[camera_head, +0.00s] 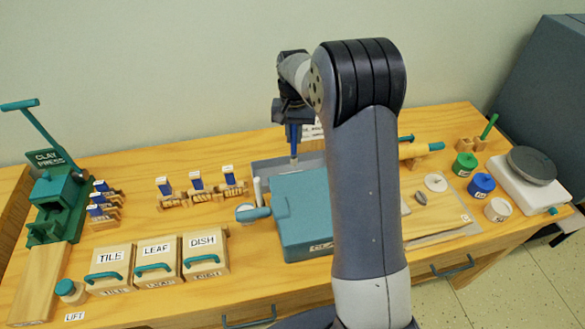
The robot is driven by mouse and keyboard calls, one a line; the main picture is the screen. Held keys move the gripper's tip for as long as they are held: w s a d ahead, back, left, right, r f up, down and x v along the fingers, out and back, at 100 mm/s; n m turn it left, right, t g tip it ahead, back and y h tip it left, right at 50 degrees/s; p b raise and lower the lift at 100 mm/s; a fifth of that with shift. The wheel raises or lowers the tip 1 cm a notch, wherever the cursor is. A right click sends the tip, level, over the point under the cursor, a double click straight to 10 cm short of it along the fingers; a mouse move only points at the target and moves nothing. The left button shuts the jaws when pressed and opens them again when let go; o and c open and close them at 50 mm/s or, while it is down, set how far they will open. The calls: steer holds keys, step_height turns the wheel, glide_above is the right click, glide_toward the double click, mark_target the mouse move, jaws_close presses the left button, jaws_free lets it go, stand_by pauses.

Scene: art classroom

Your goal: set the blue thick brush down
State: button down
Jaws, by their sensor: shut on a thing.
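My gripper (291,118) is above the back middle of the wooden table (130,228). It is shut on the blue thick brush (293,139), which hangs upright below it. The brush's lower end is over or in a grey tray-like area (268,172) behind a teal box (305,212); I cannot tell whether it touches. My arm hides part of the table to the right of the brush.
Small racks with blue items (196,181) stand left of the tray. Boxes marked TILE, LEAF and DISH (203,240) are at front left. A teal clay press (57,205) is far left. Jars (481,186) and a white scale (515,190) are right.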

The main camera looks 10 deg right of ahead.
mark_target(294, 154)
step_height(294, 154, down, 8)
steer(key=shift+f+p, duration=0.1)
steer(key=shift+p, duration=0.5)
steer(key=shift+f, duration=0.1)
steer(key=c, duration=1.4)
jaws_free()
step_height(294, 154, up, 12)
steer(key=shift+r+b, duration=0.1)
steer(key=shift+b, duration=0.85)
